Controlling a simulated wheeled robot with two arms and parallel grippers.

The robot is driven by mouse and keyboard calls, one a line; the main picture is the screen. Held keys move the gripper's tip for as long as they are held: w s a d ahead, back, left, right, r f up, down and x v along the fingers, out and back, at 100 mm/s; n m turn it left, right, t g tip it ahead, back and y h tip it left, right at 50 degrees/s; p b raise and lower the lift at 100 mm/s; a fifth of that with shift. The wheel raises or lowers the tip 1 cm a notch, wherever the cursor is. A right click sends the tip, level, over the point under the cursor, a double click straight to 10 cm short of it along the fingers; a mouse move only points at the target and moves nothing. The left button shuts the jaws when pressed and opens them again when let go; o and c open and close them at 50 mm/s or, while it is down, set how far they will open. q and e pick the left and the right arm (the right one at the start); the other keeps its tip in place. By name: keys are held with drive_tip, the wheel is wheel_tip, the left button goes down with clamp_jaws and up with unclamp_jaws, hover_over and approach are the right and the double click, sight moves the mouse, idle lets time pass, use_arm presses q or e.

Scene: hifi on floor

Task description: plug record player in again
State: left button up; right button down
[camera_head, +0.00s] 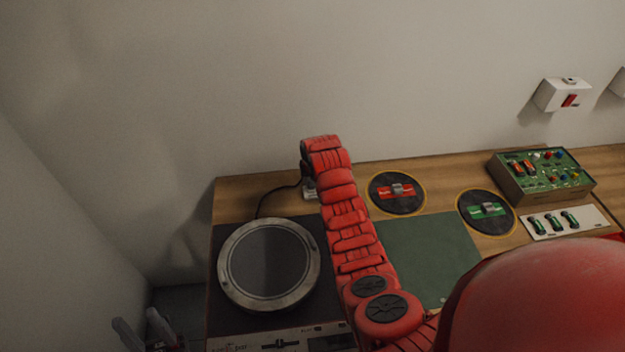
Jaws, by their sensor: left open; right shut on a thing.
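The record player (225,300) stands at the left end of the wooden bench, with a round silver-rimmed platter (268,265). A thin black cable (277,192) runs from its back edge to my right gripper (308,182). My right arm reaches across the bench, and its gripper is at the back, shut on the cable's end, the plug. The plug itself is mostly hidden by the arm. A small pale box (310,193) shows beside the gripper; I cannot tell whether the plug touches it. My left gripper (146,330) is open and empty at the bottom left, beside the record player.
A green mat (430,255) lies mid-bench. Two round black pads hold a red piece (396,191) and a green piece (487,210). A circuit box (541,176) and a white strip (565,222) are at right. A red-switch box (563,95) is on the wall.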

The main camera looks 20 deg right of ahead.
drive_tip(key=shift+c, duration=2.4)
unclamp_jaws()
drive_tip(key=shift+s+r+p, duration=0.15)
drive_tip(key=shift+r+p, duration=0.2)
drive_tip(key=shift+r, duration=0.15)
drive_tip(key=w+p+v, duration=0.1)
drive_tip(key=p+v, duration=1.2)
drive_tip(key=v, duration=0.8)
drive_tip(key=shift+w+d+r, duration=0.2)
drive_tip(key=shift+w+r, duration=0.15)
